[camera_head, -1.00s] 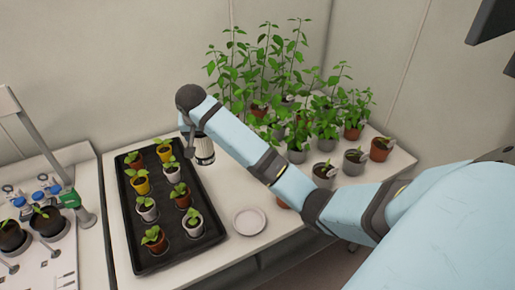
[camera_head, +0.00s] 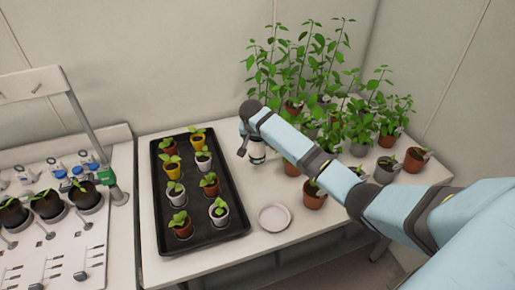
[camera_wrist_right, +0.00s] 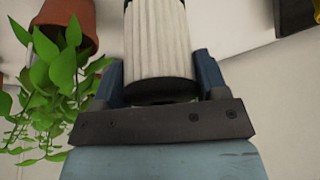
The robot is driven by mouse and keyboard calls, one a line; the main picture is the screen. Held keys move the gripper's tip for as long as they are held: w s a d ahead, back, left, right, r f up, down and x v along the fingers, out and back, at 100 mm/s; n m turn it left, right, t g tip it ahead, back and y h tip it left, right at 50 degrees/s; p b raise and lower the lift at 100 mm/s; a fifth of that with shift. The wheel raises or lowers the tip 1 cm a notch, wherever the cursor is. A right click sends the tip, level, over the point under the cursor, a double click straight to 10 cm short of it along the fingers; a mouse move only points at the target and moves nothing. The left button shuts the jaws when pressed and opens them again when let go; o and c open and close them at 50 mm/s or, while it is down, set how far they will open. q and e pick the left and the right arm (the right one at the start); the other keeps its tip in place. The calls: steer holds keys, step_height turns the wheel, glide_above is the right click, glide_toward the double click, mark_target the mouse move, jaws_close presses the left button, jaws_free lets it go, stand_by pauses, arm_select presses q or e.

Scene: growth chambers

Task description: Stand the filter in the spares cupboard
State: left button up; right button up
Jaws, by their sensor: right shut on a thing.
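The filter (camera_wrist_right: 157,45) is a white pleated cylinder with dark end caps. My right gripper (camera_wrist_right: 160,80) is shut on it, with one blue finger on each side near its dark cap. In the head view the filter (camera_head: 257,152) shows only in part below my right wrist, and the right gripper (camera_head: 247,147) is mostly hidden by the arm. It is by the right edge of the black seedling tray; I cannot tell whether it touches the table. My left gripper is not in view. No spares cupboard shows in these frames.
A black tray (camera_head: 161,232) of seedling pots lies on the white table (camera_head: 310,218). A pale saucer (camera_head: 274,217) sits at the front. Tall potted plants (camera_head: 300,70) crowd the back right. A bench with dark pots (camera_head: 47,205) stands at left.

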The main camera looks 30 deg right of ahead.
mark_target(257, 149)
steer(key=shift+f, duration=2.7)
steer(key=shift+f, duration=0.1)
steer(key=o, duration=1)
